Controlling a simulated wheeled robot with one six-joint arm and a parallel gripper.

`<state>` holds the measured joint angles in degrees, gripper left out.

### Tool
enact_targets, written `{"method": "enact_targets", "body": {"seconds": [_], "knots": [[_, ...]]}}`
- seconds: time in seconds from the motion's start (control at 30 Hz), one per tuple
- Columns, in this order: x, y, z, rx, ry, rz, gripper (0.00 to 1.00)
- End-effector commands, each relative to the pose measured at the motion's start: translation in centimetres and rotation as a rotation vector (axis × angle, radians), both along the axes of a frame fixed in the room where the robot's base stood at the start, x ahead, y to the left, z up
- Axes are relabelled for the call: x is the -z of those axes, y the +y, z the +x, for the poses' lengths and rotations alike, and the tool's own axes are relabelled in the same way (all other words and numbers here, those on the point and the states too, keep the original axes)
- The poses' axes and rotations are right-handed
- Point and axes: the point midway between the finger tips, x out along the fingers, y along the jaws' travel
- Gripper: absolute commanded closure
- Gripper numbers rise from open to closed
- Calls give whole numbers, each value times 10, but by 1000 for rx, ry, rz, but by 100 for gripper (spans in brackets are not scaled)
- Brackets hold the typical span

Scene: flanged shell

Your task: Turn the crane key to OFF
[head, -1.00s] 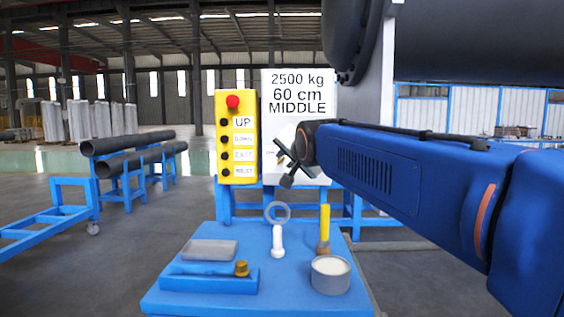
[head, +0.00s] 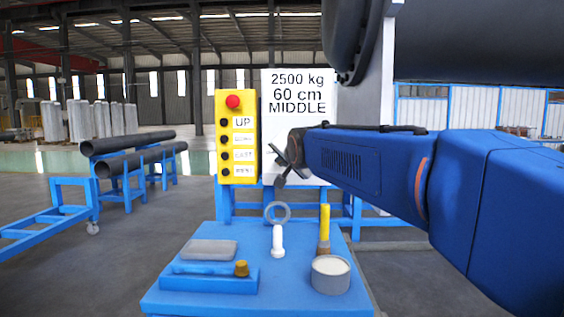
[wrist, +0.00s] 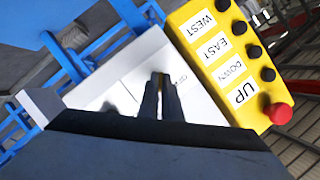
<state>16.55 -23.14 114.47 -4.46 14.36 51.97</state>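My gripper (head: 284,162) is in front of the lower part of the white panel (head: 300,80), just right of the yellow button box (head: 238,135). In the wrist view, the two dark fingers of my gripper (wrist: 161,82) point at the white panel (wrist: 115,85), with a narrow gap between them. I cannot make out the crane key; the fingers may hide it. A small, unreadable label shows on the panel beside the right fingertip. Whether the fingers touch anything is unclear.
The button box has a red knob (head: 233,101) on top and several black buttons. A blue table (head: 205,303) below holds a grey ring (head: 277,212), a white peg (head: 277,241), a yellow-handled tool (head: 324,230) and a round tin (head: 330,274). A large dark cylinder (head: 470,45) hangs at upper right.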

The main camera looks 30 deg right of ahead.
Motion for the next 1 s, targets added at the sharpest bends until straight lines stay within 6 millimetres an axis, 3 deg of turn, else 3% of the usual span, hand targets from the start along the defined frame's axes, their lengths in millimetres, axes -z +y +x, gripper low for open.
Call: {"method": "enact_targets", "body": {"seconds": [0.47, 1.0], "knots": [[-1, 1, 0, -2, 43, -63, 100], [-2, 4, 2, -2, 275, -409, 100]]}}
